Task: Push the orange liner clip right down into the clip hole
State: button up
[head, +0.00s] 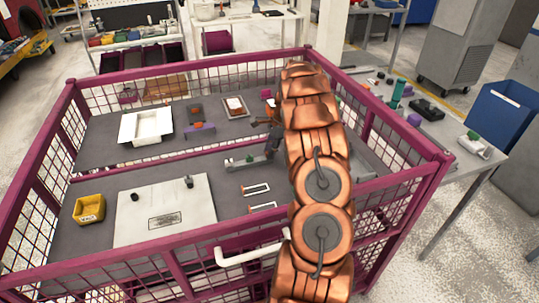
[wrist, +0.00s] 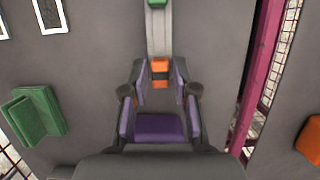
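In the wrist view my gripper (wrist: 160,72) points down with its two purple-padded fingers apart. The orange liner clip (wrist: 160,66) shows between the fingertips, with a narrow gap on each side. It lies in line with a pale grey strip (wrist: 159,35), and a second orange patch shows just below it. I cannot tell how deep the clip sits, and the clip hole is not visible. A green clip (wrist: 157,3) is on the strip at the top edge. In the head view my gripper (head: 271,146) is small and partly hidden by my arm, near the grey strip (head: 243,164).
A green block (wrist: 37,116) lies left of my gripper and an orange block (wrist: 310,140) right of it. Magenta mesh walls (head: 180,236) surround the grey work surface. A white tray (head: 146,125), a pale plate (head: 165,210) and a yellow bin (head: 89,208) stand to the left.

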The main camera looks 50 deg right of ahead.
aim_at(266, 153)
jog(key=c, duration=0.4)
jog(key=shift+r+b, duration=0.8)
jog(key=shift+r, duration=0.7)
jog(key=shift+a+r, duration=0.1)
jog(key=shift+r, duration=0.15)
jog(key=shift+s+a+r+b, duration=0.25)
jog(key=shift+s+a+b, duration=0.45)
jog(key=shift+s+a, duration=1.15)
jog(key=shift+s+a+r+b, duration=0.25)
jog(key=shift+s+a+b, duration=0.55)
jog(key=shift+a, duration=1.85)
jog(key=shift+s+a+r+b, duration=0.25)
jog(key=shift+s+a+b, duration=0.35)
jog(key=shift+s+a, duration=1.3)
jog(key=shift+w+a, duration=0.35)
jog(key=shift+w, duration=0.05)
jog(key=shift+o, duration=1)
grip_shut()
